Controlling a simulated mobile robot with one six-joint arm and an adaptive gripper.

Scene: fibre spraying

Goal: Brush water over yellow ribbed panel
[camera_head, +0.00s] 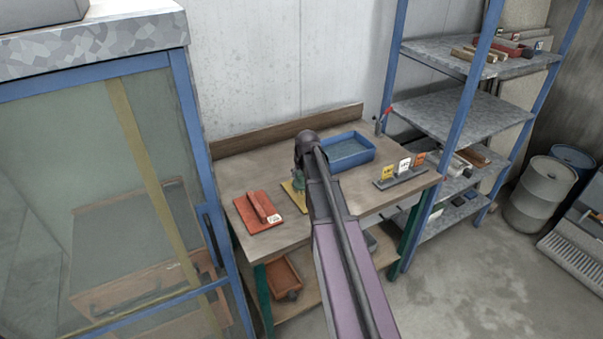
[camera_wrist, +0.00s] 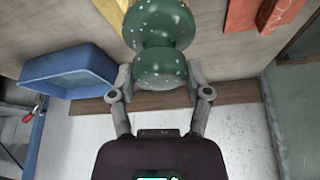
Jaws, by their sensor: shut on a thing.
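The yellow panel (camera_head: 293,197) lies on the wooden workbench, mostly hidden behind my arm in the head view. Part of it shows at the top of the wrist view (camera_wrist: 88,12); its ribs cannot be made out. My gripper (camera_wrist: 159,78) is shut on a green, white-speckled, knobbed tool (camera_wrist: 165,66), perhaps the brush. The tool's far end runs out of the wrist view, so its bristles are hidden. In the head view the green tool (camera_head: 299,184) is at the yellow panel; I cannot tell whether they touch. A blue tray (camera_head: 347,151) holds what looks like water.
A red panel with a block (camera_head: 256,211) lies left of the yellow panel. A rack of small labelled cards (camera_head: 402,177) stands at the bench's right. A blue-framed glass cabinet (camera_head: 190,120) is close on the left, metal shelving (camera_head: 460,112) on the right.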

